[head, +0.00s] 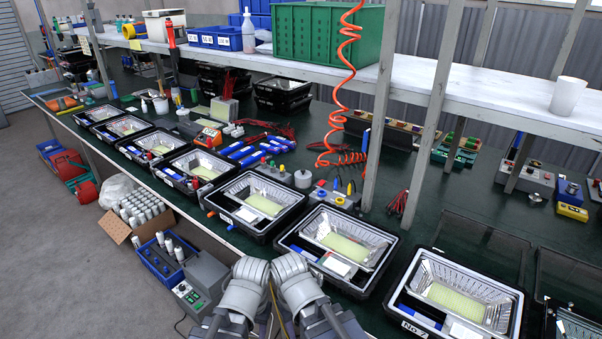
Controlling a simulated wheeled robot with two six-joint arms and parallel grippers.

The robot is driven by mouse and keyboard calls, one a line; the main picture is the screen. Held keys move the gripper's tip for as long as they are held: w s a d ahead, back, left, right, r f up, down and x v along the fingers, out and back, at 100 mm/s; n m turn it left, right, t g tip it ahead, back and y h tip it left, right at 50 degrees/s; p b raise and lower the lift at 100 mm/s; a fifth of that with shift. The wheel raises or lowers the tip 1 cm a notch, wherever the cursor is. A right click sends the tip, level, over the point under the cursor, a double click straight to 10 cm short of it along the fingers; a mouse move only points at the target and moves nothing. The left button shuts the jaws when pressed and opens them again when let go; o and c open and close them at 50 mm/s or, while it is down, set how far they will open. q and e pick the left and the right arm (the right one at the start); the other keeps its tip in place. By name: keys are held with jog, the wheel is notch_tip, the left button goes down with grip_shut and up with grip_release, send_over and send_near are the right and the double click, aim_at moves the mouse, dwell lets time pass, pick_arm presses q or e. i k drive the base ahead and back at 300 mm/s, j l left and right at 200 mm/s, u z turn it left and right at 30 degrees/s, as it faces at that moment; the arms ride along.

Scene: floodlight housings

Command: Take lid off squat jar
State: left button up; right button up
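A small squat grey round pot (303,179) stands on the dark green bench, between the housing trays and the back of the bench. It looks like a lidded jar, with a small knob-like top, but it is too small to be sure. A white round pot (161,105) stands farther left on the bench; I cannot tell whether it has a lid. My two grey arms show side by side at the bottom middle, in front of the bench edge. No gripper fingers can be made out on either arm. Nothing of mine touches either pot.
Black trays with floodlight housings (345,238) line the bench's front edge. An orange coiled hose (338,120) hangs down to the bench near the grey pot. Shelf posts (380,110) rise behind. Blue-handled tools (240,152) lie left of the pot. A cardboard box (118,228) is on the floor.

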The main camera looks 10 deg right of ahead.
aim_at(303, 174)
jog(key=i+j, duration=0.2)
jog(key=i+j+z, duration=0.1)
jog(key=j, duration=0.35)
jog(key=i+j, duration=0.3)
jog(key=i+j+z, duration=0.1)
jog(key=j, duration=0.25)
jog(key=i+j, duration=0.3)
jog(key=i+j+z, duration=0.1)
jog(key=j, duration=0.3)
jog(key=i+j+z, duration=0.1)
jog(key=i+j, duration=0.15)
jog(key=j, duration=0.15)
jog(key=i+j, duration=0.15)
jog(key=j, duration=0.2)
